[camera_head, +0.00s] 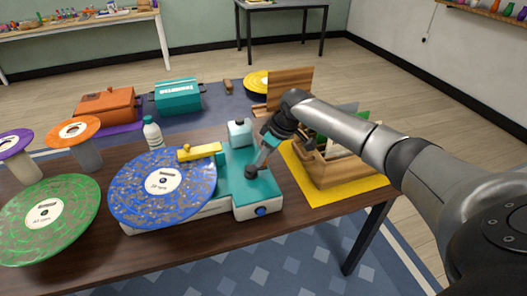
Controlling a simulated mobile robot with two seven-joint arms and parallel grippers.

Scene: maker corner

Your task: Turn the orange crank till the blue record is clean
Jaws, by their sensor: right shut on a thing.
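The blue record (146,187) lies flat on the record-cleaning machine (258,190), which has a teal top and pale sides. Grey-brown flecks cover much of the record around its white label. A yellow arm (206,151) reaches over the record's far edge. My right gripper (259,163) comes down over the teal top, right of the record, and is shut at the crank. A dark round piece shows under its fingertips; the crank's orange part is hidden or too small to make out. My left gripper is out of view.
A green record (70,212) lies at the left, near orange-topped (88,152) and purple-topped stands. A white bottle (152,134) stands behind the blue record. A wooden crate (330,176) on a yellow mat (318,191) stands close right of the machine, below my right arm. The front table strip is clear.

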